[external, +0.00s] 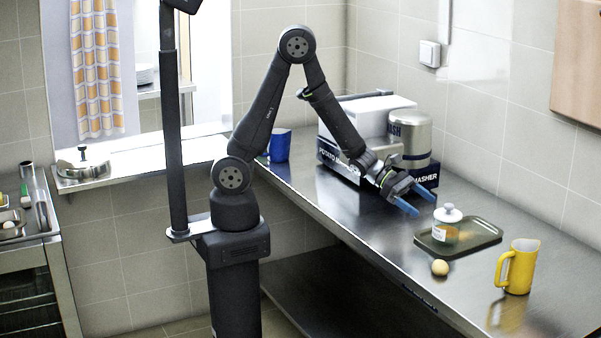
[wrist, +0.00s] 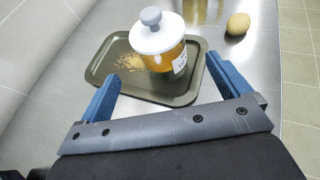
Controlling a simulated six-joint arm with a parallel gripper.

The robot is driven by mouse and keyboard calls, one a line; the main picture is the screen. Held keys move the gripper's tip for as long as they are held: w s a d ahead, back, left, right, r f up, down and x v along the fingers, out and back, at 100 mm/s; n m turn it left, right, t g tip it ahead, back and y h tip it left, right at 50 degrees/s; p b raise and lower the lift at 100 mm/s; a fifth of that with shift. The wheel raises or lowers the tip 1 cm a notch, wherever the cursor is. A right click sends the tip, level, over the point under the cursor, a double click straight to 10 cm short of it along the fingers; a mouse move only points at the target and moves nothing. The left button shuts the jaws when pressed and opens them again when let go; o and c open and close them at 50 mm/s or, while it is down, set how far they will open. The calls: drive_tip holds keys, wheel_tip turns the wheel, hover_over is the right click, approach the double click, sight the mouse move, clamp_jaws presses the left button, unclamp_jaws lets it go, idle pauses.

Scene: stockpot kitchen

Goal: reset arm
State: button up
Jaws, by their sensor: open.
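My gripper (external: 416,199) is open and empty, with its blue fingers spread above the metal counter. In the wrist view the two blue fingertips (wrist: 163,80) frame a jar (wrist: 158,45) with a white lid and grey knob. The jar (external: 446,226) stands upright on a dark tray (external: 486,236), a short way beyond the fingertips. The jar holds orange-brown contents and has a white label. My arm is bent, reaching down over the counter.
An egg (external: 440,268) lies on the counter beside the tray. A yellow jug (external: 517,267) stands at the right. A boxed potato masher (external: 340,160), a metal canister (external: 410,138) and a blue mug (external: 279,146) stand farther back. Brown crumbs (wrist: 130,61) lie on the tray.

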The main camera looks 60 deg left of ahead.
sight(442, 217)
drive_tip(key=x, duration=1)
drive_tip(key=shift+w+d+f, duration=0.1)
drive_tip(key=shift+d, duration=0.15)
drive_tip(key=shift+r, duration=0.85)
drive_tip(key=shift+f, duration=0.6)
drive_tip(key=v, duration=1.2)
drive_tip(key=x, duration=1.2)
drive_tip(key=shift+d+f, duration=0.15)
drive_tip(key=shift+f, duration=0.2)
wheel_tip(442, 217, up, 4)
drive_tip(key=shift+r, duration=0.2)
drive_tip(key=shift+s+d+r, duration=0.15)
drive_tip(key=shift+s+r, duration=0.4)
drive_tip(key=shift+s, duration=0.35)
drive_tip(key=shift+s+d+r, duration=0.1)
drive_tip(key=shift+s+r, duration=0.25)
drive_tip(key=shift+s, duration=0.2)
